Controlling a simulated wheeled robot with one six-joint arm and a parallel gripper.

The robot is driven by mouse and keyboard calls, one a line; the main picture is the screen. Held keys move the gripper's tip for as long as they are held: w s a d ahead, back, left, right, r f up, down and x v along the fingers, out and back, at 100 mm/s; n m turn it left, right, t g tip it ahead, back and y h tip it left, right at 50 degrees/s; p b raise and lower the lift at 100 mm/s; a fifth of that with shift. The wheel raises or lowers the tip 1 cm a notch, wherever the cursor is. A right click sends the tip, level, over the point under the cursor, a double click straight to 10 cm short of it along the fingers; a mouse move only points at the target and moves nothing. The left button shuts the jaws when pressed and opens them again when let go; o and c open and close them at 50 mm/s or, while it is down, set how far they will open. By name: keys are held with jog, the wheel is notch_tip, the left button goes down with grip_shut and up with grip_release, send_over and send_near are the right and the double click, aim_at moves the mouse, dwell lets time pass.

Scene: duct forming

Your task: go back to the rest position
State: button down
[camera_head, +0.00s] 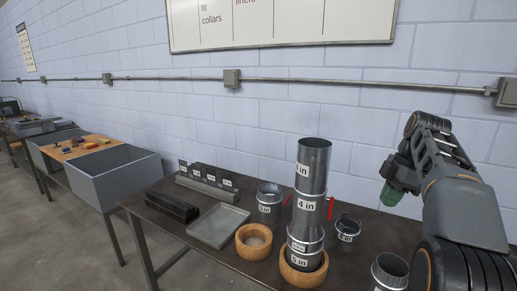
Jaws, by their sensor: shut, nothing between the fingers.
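My gripper (392,195) shows at the right, with green at its end. It points down above the right part of the dark table, is shut and holds nothing. It hangs to the right of a tall stack of metal duct pieces (311,190) and apart from it. The stack stands upright in a wooden ring (303,275), with labels such as "4 in" on its sides. Part of my arm covers the table's right end.
Metal collars stand loose on the table: one left of the stack (269,203), one right of it (347,231) and one at the front (390,273). An empty wooden ring (254,240), a grey tray (218,226) and a labelled rack (207,183) lie left. A grey bin (118,180) stands farther left.

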notch_tip(320, 180, down, 10)
jog(key=a+m+t+h, duration=0.1)
jog(key=a+m+h, duration=0.1)
jog(key=m, duration=1.2)
jog(key=s+a+f+m+t, duration=0.1)
jog(key=s+a+f, duration=0.2)
jog(key=s+a, duration=0.3)
jog(key=s+a+f+m+t+h, duration=0.1)
jog(key=s+a+f+t, duration=0.1)
jog(key=s+a+f, duration=0.2)
jog(key=shift+s+a+m, duration=0.3)
jog(key=shift+s+a, duration=1.3)
jog(key=shift+s, duration=1)
